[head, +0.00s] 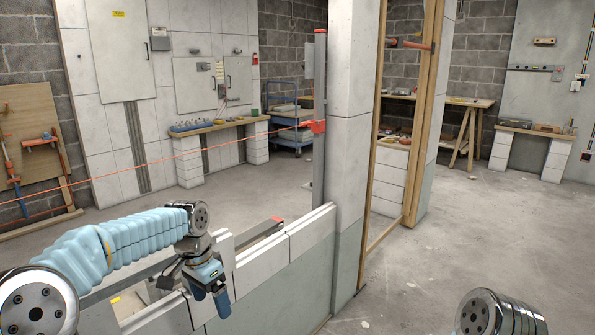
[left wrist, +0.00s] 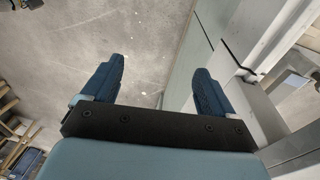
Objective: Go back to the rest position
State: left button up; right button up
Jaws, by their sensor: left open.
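My left gripper (head: 220,298) hangs pointing down beside the near face of a low white block wall, in the lower middle of the head view. In the left wrist view its two blue fingers (left wrist: 160,92) stand wide apart with nothing between them. The floor shows behind the fingers. My right gripper is not in view; only a part of my right arm shows at the bottom right of the head view.
The low block wall (head: 285,262) runs close to my left gripper, up to a tall white pillar (head: 346,130). A red line (head: 150,165) stretches above it. A blue cart (head: 290,120) and workbenches stand far back. Open floor (head: 480,230) lies to the right.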

pick_arm(q)
jog(key=s+d+f+n+h, duration=0.1)
jog(key=s+d+f, duration=0.2)
jog(key=f, duration=0.8)
jog(key=s+d+f+n+h, duration=0.1)
jog(key=s+d+f+n, duration=0.15)
jog(key=f, duration=0.85)
jog(key=s+d+f+n, duration=0.1)
jog(key=s+f+n, duration=0.1)
jog(key=s+f, duration=0.4)
jog(key=s+d+f+n, duration=0.2)
jog(key=s+f, duration=0.5)
jog(key=s, duration=0.6)
jog(key=shift+s+d+f+n+t+h, duration=0.15)
jog(key=shift+n+t+h, duration=0.2)
jog(key=shift+n, duration=0.5)
